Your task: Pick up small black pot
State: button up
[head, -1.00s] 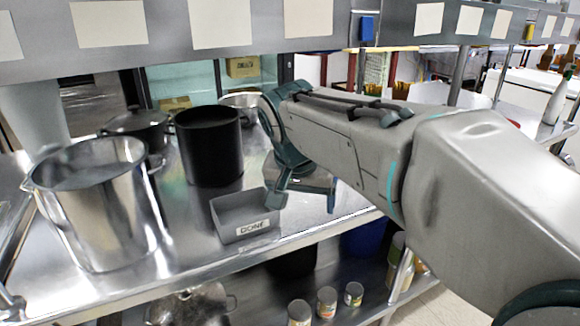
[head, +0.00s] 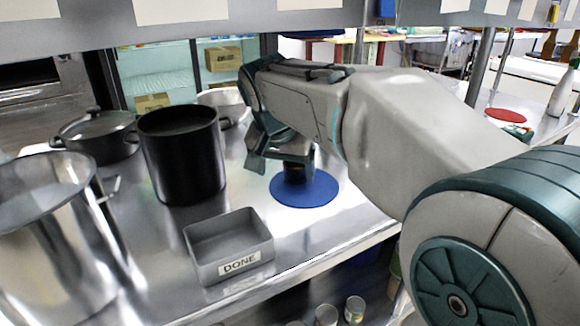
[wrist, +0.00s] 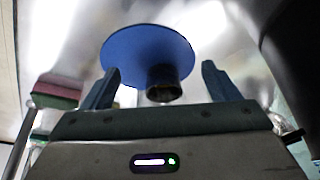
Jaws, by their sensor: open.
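A small black pot (head: 299,166), a short dark cylinder, stands on a round blue mat (head: 304,190) near the shelf's front edge. My gripper (wrist: 159,74) is open and empty. In the wrist view its two fingers stand on either side of the small pot (wrist: 162,84), which shows between them against the blue disc. I cannot tell whether the fingers touch it. In the head view my gripper partly hides the pot's upper part.
A grey bin marked DONE (head: 228,246) sits front left of the mat. A tall black pot (head: 182,155), a lidded black pot (head: 97,137) and a large steel pot (head: 50,230) stand to the left. A steel bowl (head: 226,104) is behind. A red disc (head: 506,115) lies at right.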

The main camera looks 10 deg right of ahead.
send_over(294, 181)
jog(key=shift+w, duration=0.3)
jog(key=shift+w+d+f, duration=0.2)
jog(key=shift+w+f, duration=0.05)
jog(key=shift+w, duration=0.05)
jog(key=b+x, duration=0.1)
jog(key=x, duration=0.3)
jog(key=shift+w+f, duration=0.1)
jog(key=shift+f, duration=0.15)
jog(key=c, duration=1.2)
jog(key=shift+o, duration=0.2)
jog(key=shift+r, duration=0.5)
jog(key=r, duration=0.1)
jog(key=r+p, duration=0.1)
jog(key=shift+s+d+r, duration=0.15)
jog(key=shift+s+r, duration=0.2)
jog(key=shift+r, duration=0.05)
jog(key=s+d, duration=0.1)
jog(key=s, duration=0.4)
jog(key=s+d, duration=0.2)
jog(key=s, duration=0.4)
jog(key=s+d, duration=0.2)
jog(key=s, duration=0.3)
jog(key=shift+s+d+f, duration=0.1)
jog(key=shift+s+d, duration=0.1)
jog(key=shift+s, duration=0.05)
